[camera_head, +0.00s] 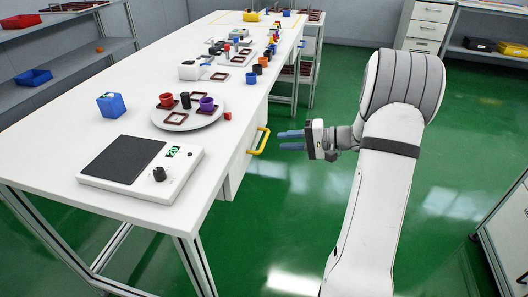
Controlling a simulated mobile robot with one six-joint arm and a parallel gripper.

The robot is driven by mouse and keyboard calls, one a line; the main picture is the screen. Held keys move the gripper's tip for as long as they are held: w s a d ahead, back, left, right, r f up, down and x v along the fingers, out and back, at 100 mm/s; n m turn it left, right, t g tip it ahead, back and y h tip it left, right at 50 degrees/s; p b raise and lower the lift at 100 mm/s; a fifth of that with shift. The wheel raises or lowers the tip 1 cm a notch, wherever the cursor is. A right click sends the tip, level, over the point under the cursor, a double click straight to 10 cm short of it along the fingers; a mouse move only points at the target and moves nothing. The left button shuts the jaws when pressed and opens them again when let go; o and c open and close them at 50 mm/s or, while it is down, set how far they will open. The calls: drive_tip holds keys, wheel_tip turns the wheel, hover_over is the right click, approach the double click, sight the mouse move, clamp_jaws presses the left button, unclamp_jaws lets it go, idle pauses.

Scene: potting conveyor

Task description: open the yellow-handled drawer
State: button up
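The yellow handle (260,143) is on the white drawer (239,166) under the right edge of the long white table. The drawer front looks flush with its housing, so it appears closed. My gripper (279,140) is just right of the handle, at about the same height in the picture. Its two blue fingers point left towards the handle, with a gap between them and nothing held. The fingertips look apart from the handle; the exact depth between them is hard to tell.
A shelf (60,73) stands left. Green floor (300,215) is free right of the table. A white cabinet (515,230) stands at the right edge.

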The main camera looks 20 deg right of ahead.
sight(265, 139)
drive_tip(key=x, duration=0.3)
drive_tip(key=b+x, duration=0.1)
drive_tip(key=x, duration=0.3)
drive_tip(key=shift+w+a+f, duration=0.1)
drive_tip(key=shift+w, duration=0.3)
drive_tip(key=shift+c, duration=0.5)
clamp_jaws()
